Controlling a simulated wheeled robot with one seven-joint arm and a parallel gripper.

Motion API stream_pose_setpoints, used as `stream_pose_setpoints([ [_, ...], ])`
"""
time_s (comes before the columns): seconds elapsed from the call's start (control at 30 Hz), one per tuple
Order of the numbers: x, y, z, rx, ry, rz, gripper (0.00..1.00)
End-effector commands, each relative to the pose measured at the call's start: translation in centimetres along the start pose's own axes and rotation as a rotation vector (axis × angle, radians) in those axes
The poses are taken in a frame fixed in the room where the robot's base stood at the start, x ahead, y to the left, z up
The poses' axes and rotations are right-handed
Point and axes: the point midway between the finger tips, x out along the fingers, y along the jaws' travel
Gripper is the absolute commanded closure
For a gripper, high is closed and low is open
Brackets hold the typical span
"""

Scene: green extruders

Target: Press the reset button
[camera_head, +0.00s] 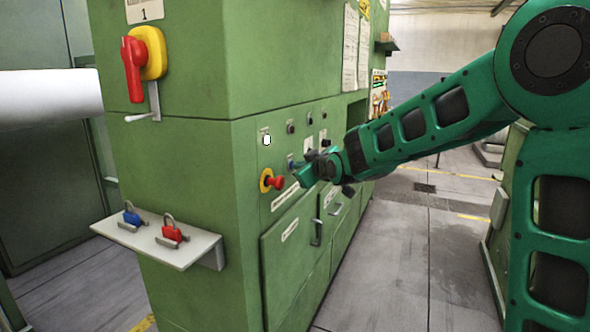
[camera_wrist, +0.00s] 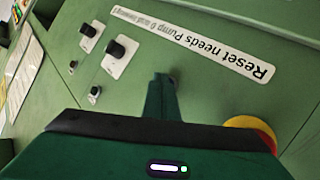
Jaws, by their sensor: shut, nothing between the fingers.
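The label strip (camera_wrist: 195,44) reads "Reset needs Pump" and more blurred words; it is upside down in the wrist view. In the head view a label strip (camera_head: 285,196) sits below the controls on the green panel. A small blue control (camera_head: 292,163) shows just behind my gripper (camera_head: 303,177); which control is the reset button cannot be read. My gripper is shut and empty, its tip close to the panel. In the wrist view my shut fingers (camera_wrist: 160,85) hide part of the panel, with a dark round bit just past the tip; contact cannot be told.
A red emergency knob on a yellow ring (camera_head: 271,181) is just left of my gripper. A white button (camera_head: 267,140) and black knobs (camera_wrist: 120,52) are nearby. A shelf (camera_head: 190,250) with padlocks juts out. The floor to the right is free.

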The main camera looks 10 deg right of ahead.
Motion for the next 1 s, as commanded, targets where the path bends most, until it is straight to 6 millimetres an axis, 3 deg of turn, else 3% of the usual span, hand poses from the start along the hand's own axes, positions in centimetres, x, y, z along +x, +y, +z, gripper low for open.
stream_pose_setpoints([
  [1.0, -2.1, 1.6, 1.5, 0.0, 0.0, 0.002, 1.0],
])
